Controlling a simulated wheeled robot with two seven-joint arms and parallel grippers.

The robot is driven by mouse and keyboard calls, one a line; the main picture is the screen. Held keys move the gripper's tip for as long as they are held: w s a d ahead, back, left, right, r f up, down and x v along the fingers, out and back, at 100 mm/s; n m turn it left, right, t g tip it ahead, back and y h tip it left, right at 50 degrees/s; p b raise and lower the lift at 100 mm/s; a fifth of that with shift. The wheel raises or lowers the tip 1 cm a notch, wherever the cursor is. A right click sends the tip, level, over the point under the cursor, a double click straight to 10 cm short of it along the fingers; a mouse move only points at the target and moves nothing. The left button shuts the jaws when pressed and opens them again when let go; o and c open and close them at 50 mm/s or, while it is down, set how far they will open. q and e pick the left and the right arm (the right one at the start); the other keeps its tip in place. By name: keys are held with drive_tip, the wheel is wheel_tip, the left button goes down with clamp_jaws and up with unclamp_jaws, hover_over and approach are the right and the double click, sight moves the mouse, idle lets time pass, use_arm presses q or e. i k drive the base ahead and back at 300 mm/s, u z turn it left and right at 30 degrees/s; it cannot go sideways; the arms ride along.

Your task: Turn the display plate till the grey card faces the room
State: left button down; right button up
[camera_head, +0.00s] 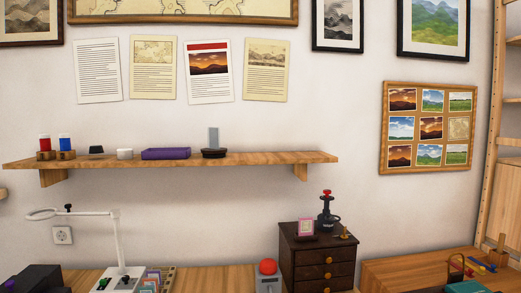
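A small upright grey card (213,137) stands on a dark round base (214,154), which looks like the display plate. It sits on the right half of the wooden wall shelf (265,159). The card shows as a narrow grey rectangle; it is too small to tell its exact angle. Neither of my grippers is in view.
Left of the plate on the shelf are a purple box (166,153), a white round item (125,154), a black item (96,150) and red and blue bottles (65,143). Below stand a white lamp (118,245) and a dark drawer cabinet (318,262). The shelf's right end is clear.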

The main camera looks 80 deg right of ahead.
sight(223, 151)
drive_tip(key=k, duration=0.45)
drive_tip(key=z, duration=0.9)
